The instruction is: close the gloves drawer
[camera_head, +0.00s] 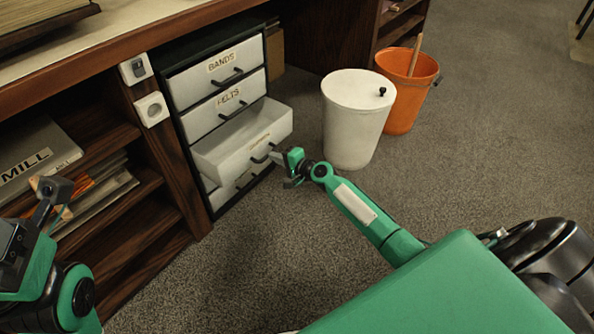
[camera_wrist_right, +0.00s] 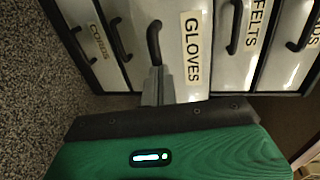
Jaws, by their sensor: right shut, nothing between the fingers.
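The gloves drawer (camera_head: 238,140) is the third one down in the cabinet and stands pulled out, its inside showing from above. In the right wrist view its white front carries the GLOVES label (camera_wrist_right: 192,48) and a dark handle (camera_wrist_right: 153,42). My right gripper (camera_head: 290,165) is at the drawer's front by the handle. In the right wrist view its fingers (camera_wrist_right: 158,84) are shut and empty, their tips close to the handle's end; I cannot tell whether they touch. My left gripper (camera_head: 50,190) is at the left edge, away from the drawer; its jaws are unclear.
The bands drawer (camera_head: 216,73) and felts drawer (camera_head: 223,107) above are shut. The cords drawer (camera_wrist_right: 97,40) is below, partly hidden. A white bin (camera_head: 352,125) and an orange bucket (camera_head: 407,90) stand right of the cabinet. Carpet (camera_head: 270,235) in front is clear.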

